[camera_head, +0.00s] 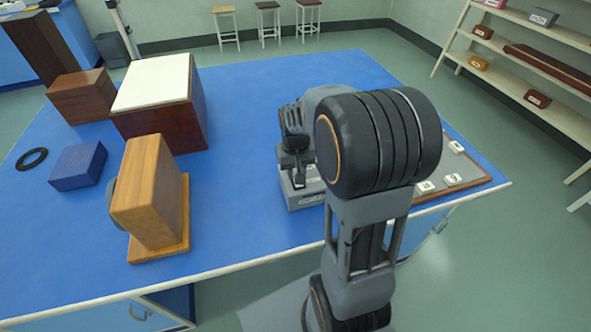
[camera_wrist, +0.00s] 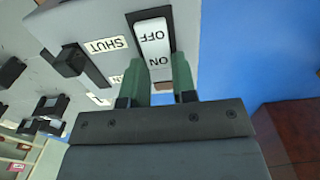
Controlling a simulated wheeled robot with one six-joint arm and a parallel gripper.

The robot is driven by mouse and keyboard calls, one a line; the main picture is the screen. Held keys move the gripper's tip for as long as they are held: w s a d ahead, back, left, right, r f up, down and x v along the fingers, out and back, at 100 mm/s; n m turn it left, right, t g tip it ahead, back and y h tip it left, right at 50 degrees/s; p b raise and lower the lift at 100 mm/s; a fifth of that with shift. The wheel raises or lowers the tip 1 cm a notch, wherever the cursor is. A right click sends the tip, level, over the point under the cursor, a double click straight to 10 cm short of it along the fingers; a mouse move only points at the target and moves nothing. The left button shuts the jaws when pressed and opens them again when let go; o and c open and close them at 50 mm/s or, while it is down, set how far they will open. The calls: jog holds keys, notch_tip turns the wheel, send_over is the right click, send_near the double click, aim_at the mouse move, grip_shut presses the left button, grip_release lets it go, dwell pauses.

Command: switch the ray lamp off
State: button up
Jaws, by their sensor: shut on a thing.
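A grey box (camera_head: 303,198) stands on the blue bench, partly hidden behind my arm. In the wrist view its grey panel (camera_wrist: 95,20) carries a white rocker switch (camera_wrist: 153,38) in a black frame, marked OFF and ON. I cannot tell which end of the rocker is pressed in. My gripper (camera_wrist: 160,72) has its green fingers on either side of the rocker's ON end and is shut on it. In the head view my gripper (camera_head: 297,175) points down at the box. No lamp light shows.
On the same panel are a SHUT label (camera_wrist: 106,45) and a black knob (camera_wrist: 68,60). On the bench (camera_head: 250,90), a wooden block (camera_head: 150,190), a blue box (camera_head: 77,164) and a white-topped box (camera_head: 155,85) stand left. A board with labelled tiles (camera_head: 453,180) lies right.

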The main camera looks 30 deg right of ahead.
jog(key=shift+s+t+b, duration=0.1)
jog(key=shift+t+b, duration=0.5)
jog(key=shift+b, duration=0.1)
jog(key=shift+r, duration=0.1)
jog(key=o, duration=0.9)
jog(key=shift+r, duration=0.1)
jog(key=r, duration=0.4)
jog(key=s+r, duration=0.1)
jog(key=r, duration=0.4)
jog(key=s+r+p, duration=0.1)
jog(key=r, duration=0.3)
jog(key=shift+s+a+r, duration=0.1)
jog(key=shift+a+r, duration=0.15)
jog(key=shift+r, duration=0.05)
